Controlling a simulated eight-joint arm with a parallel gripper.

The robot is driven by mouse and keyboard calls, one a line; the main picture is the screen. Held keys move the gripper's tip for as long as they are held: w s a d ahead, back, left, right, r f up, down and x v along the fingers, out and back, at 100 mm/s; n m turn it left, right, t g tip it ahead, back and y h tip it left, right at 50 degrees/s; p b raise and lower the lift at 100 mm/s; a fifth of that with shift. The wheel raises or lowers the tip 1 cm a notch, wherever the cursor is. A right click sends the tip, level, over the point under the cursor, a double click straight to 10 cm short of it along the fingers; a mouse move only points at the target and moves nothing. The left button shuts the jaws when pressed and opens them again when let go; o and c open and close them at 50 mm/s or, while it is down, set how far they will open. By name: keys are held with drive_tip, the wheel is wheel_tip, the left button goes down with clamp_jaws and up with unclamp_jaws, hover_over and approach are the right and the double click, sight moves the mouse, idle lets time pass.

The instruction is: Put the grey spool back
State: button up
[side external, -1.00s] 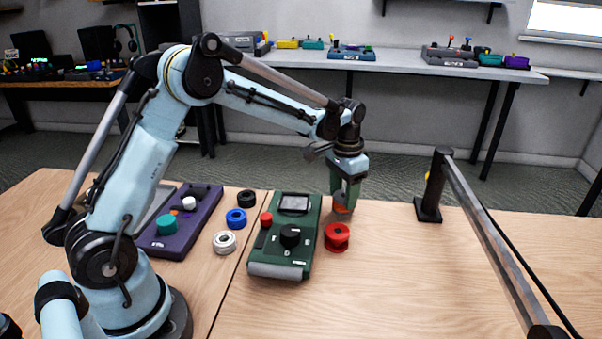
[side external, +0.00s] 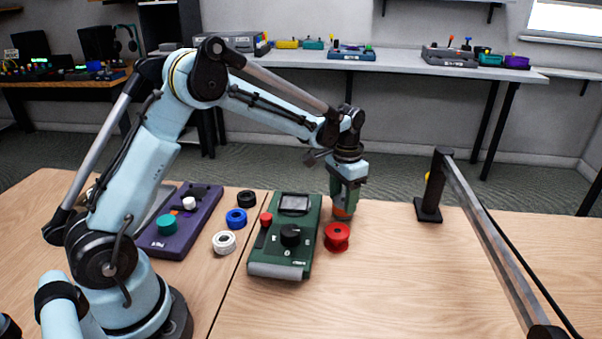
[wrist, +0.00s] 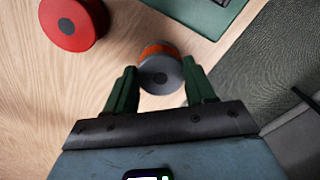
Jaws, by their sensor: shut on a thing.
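My gripper (side external: 343,207) is at the table's far edge, just behind the red spool. In the wrist view its two green fingers (wrist: 160,76) are shut on a spool with a grey round face (wrist: 160,78) and an orange band (wrist: 157,49). In the side view only the orange part of this held spool (side external: 341,213) shows below the fingers. It is at or close to the tabletop; contact is hard to tell. A whitish-grey spool (side external: 224,242) lies apart on the left, beside the purple device.
A red spool (side external: 337,237) stands close in front of my gripper. A green device (side external: 270,250) is to its left. Blue (side external: 236,219) and black (side external: 246,198) spools lie by the purple device (side external: 172,240). A post with a bar (side external: 430,190) stands right. Table between is clear.

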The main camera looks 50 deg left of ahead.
drive_tip(key=shift+f, duration=0.15)
drive_tip(key=o, duration=1.5)
drive_tip(key=shift+r, duration=3.5)
drive_tip(key=shift+s+d+r, duration=0.1)
drive_tip(key=shift+s+r, duration=0.1)
drive_tip(key=shift+r, duration=0.1)
drive_tip(key=s+d+r+t, duration=0.3)
drive_tip(key=s+r, duration=0.3)
drive_tip(key=s, duration=0.2)
drive_tip(key=s+d+f+n+t, duration=0.1)
drive_tip(key=s+t, duration=0.3)
drive_tip(key=s, duration=0.6)
drive_tip(key=shift+s+d+f+n, duration=0.3)
drive_tip(key=shift+d+f, duration=0.05)
drive_tip(key=shift+f, duration=0.35)
